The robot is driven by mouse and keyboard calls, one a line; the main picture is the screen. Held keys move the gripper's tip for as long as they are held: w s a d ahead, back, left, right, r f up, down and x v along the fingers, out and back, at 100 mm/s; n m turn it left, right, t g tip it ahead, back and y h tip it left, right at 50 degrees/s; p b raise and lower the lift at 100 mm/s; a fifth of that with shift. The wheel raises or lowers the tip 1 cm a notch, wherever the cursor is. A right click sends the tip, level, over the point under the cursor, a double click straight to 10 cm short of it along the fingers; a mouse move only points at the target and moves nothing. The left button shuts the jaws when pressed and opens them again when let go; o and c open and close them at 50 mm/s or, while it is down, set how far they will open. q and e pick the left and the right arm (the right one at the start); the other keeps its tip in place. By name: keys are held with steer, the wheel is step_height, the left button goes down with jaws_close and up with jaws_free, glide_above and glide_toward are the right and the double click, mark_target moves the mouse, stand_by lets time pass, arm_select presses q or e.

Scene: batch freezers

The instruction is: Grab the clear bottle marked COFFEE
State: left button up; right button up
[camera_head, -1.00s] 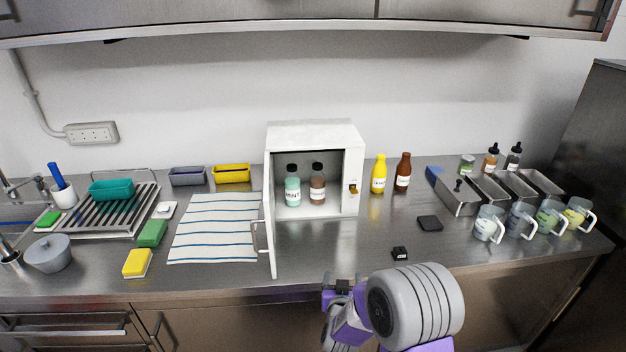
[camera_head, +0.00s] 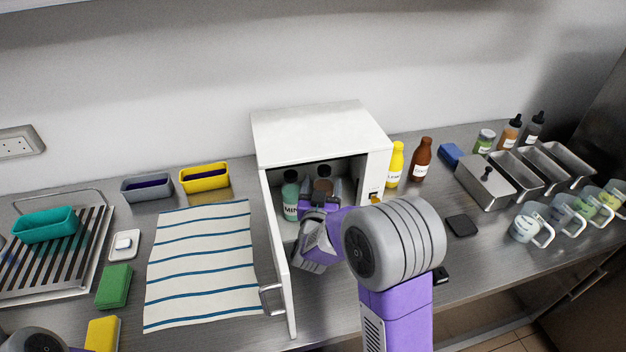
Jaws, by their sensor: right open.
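A clear bottle with brown contents and a dark cap (camera_head: 323,184) stands upright inside the open white cabinet, right of a green MINT bottle (camera_head: 290,197). Its label is hidden behind my gripper, so I cannot read COFFEE on it. My right gripper (camera_head: 321,195) reaches into the cabinet with its jaws open, right in front of the brown bottle. The fingers appear on either side of it; whether they touch it I cannot tell. My left gripper is not in view.
The white cabinet (camera_head: 320,118) has its door (camera_head: 279,255) swung open on the left. A yellow bottle (camera_head: 395,166) and a brown bottle (camera_head: 421,160) stand outside, to its right. A striped towel (camera_head: 203,265) lies left. A black pad (camera_head: 461,226) lies on the counter at right.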

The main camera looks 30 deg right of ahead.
mark_target(325, 170)
steer(key=x, duration=0.2)
steer(key=shift+w+d, duration=0.15)
steer(key=shift+d, duration=0.1)
steer(key=b+x, duration=0.1)
steer(key=x, duration=0.3)
steer(key=shift+w+f, duration=0.1)
steer(key=shift+w, duration=0.1)
jaws_close()
